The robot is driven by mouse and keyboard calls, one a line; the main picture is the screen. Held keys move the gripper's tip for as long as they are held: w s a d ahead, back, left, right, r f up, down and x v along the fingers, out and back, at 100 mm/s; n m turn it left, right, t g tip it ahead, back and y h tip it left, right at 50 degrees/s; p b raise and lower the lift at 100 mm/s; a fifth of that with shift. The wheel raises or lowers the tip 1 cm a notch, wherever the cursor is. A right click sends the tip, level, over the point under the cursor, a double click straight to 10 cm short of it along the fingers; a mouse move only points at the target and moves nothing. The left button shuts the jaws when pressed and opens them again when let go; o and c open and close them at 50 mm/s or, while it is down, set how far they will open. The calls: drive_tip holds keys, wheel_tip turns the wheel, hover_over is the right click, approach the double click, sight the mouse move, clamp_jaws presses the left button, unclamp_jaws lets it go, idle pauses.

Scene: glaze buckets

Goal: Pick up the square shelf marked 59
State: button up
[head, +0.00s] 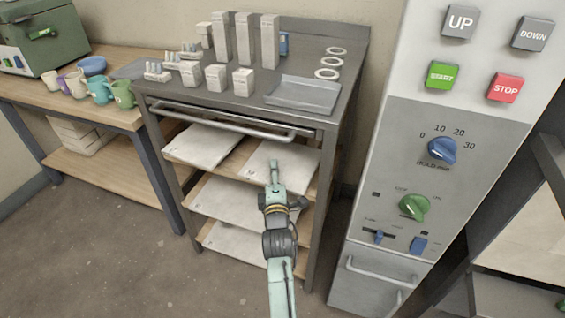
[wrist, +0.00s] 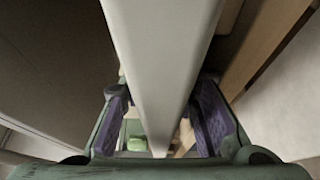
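Pale square shelves lie flat on the wooden tiers of a metal cart. On the upper tier are a left slab (head: 205,144) and a right slab (head: 292,157). My gripper (head: 274,170) is at the front edge of the right slab. In the wrist view, a pale slab (wrist: 160,50) runs edge-on between the two purple-padded fingers of my gripper (wrist: 162,118). Gaps show on both sides of it, so the fingers are open around it and apart from it. The number 59 is not readable on any slab, and my arm hides part of the lower ones.
More slabs lie on the middle tier (head: 222,196) and the low tier (head: 232,240). A metal bar (head: 225,121) crosses the cart front above the upper tier. White posts (head: 243,40) and a tray (head: 303,95) stand on top. A control cabinet (head: 380,230) stands close on the right.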

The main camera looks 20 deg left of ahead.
clamp_jaws()
idle(0.7)
drive_tip(key=shift+r, duration=0.25)
